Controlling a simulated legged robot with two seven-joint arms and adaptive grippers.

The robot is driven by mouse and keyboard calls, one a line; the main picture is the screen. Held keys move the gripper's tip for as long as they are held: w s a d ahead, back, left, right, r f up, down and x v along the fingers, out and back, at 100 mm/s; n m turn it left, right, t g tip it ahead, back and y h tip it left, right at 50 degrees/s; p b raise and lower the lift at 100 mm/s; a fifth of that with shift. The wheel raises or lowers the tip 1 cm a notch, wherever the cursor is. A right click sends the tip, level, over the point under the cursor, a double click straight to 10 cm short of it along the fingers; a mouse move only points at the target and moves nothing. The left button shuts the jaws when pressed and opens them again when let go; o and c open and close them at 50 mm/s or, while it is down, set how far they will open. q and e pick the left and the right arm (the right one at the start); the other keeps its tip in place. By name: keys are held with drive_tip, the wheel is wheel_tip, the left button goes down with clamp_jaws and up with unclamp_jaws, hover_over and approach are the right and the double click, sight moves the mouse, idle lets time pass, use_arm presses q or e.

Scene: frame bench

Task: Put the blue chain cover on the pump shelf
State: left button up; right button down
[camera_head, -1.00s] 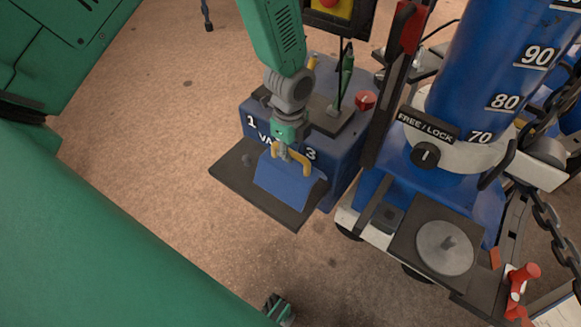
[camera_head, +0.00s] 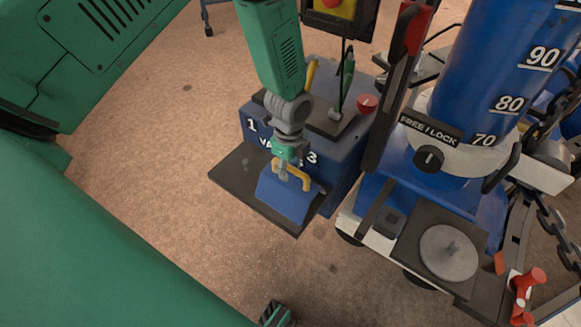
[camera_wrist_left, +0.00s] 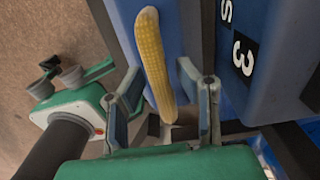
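The blue chain cover (camera_head: 284,199) is a bent panel with a yellow handle (camera_head: 293,179). It is over the dark shelf plate (camera_head: 231,176) in front of a blue box, and looks set down on it, though contact is hard to tell. My left gripper (camera_head: 283,176) comes from above and is at the handle. In the left wrist view the handle (camera_wrist_left: 153,62) runs between the two fingers of my left gripper (camera_wrist_left: 162,100), which stand apart with gaps on both sides. My right gripper is not identifiable in view.
The blue box (camera_head: 328,181) bears numbers and has a red knob (camera_head: 367,103) on top. To the right stand a blue column (camera_head: 490,80) with a scale, a dark plate with a grey disc (camera_head: 448,252), and a chain (camera_head: 556,232).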

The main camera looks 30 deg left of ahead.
use_arm(q)
wheel_tip(320, 180, up, 12)
drive_tip(key=p, duration=0.3)
idle(0.3)
drive_tip(key=s+f+n, duration=0.4)
drive_tip(key=s+n, duration=0.2)
drive_tip(key=s, duration=0.2)
drive_tip(key=s+a+f+n, duration=0.1)
drive_tip(key=s+f+n, duration=0.3)
drive_tip(key=s, duration=0.5)
drive_tip(key=s+f+n, duration=0.5)
drive_tip(key=s+n, duration=0.3)
drive_tip(key=shift+s+a+t, duration=0.15)
drive_tip(key=shift+a+t, duration=0.15)
drive_tip(key=shift+w+d, duration=0.1)
drive_tip(key=shift+w, duration=0.1)
